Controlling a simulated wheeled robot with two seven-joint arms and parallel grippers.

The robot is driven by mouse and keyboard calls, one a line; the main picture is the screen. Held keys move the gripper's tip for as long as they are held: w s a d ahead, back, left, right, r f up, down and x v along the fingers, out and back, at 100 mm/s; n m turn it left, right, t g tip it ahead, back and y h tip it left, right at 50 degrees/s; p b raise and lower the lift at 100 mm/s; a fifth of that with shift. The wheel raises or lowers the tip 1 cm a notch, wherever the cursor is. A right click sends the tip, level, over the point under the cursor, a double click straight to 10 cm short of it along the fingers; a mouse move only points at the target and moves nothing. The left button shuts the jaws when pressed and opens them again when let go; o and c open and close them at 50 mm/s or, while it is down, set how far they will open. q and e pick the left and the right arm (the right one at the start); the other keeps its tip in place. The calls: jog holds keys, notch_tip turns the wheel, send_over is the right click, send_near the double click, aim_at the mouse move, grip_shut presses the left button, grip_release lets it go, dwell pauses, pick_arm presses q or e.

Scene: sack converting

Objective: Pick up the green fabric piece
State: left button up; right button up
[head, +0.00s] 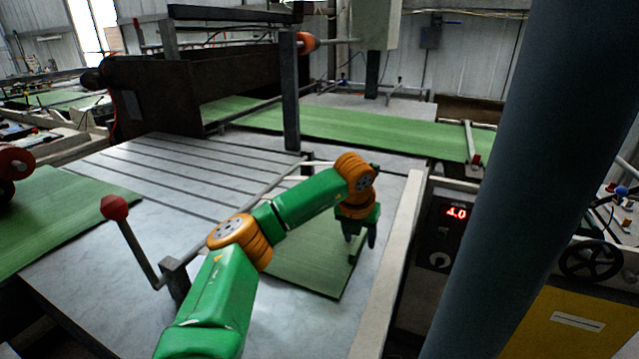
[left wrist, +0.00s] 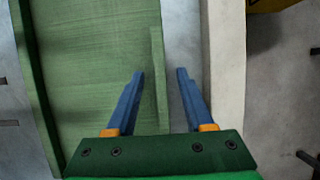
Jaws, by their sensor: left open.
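The green fabric piece (head: 305,265) lies flat on the grey metal table, under and beside my left arm in the head view. My left gripper (head: 360,250) points down at the piece's right edge, with its fingers apart. In the left wrist view the green fabric piece (left wrist: 95,60) fills the left side, with a narrow raised or folded strip along its right edge. The left gripper's blue fingers (left wrist: 160,75) are open and empty, one over the fabric's edge and one over bare metal. Whether they touch it I cannot tell. My right gripper is not in view.
The grey metal table (head: 95,265) has slots at the back left. A lever with a red knob (head: 114,207) stands on the left. A pale rail (head: 390,260) runs just right of my left gripper. More green fabric (head: 330,124) lies behind.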

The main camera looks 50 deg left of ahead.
pick_arm(q)
jog(key=shift+r, duration=0.15)
grip_shut()
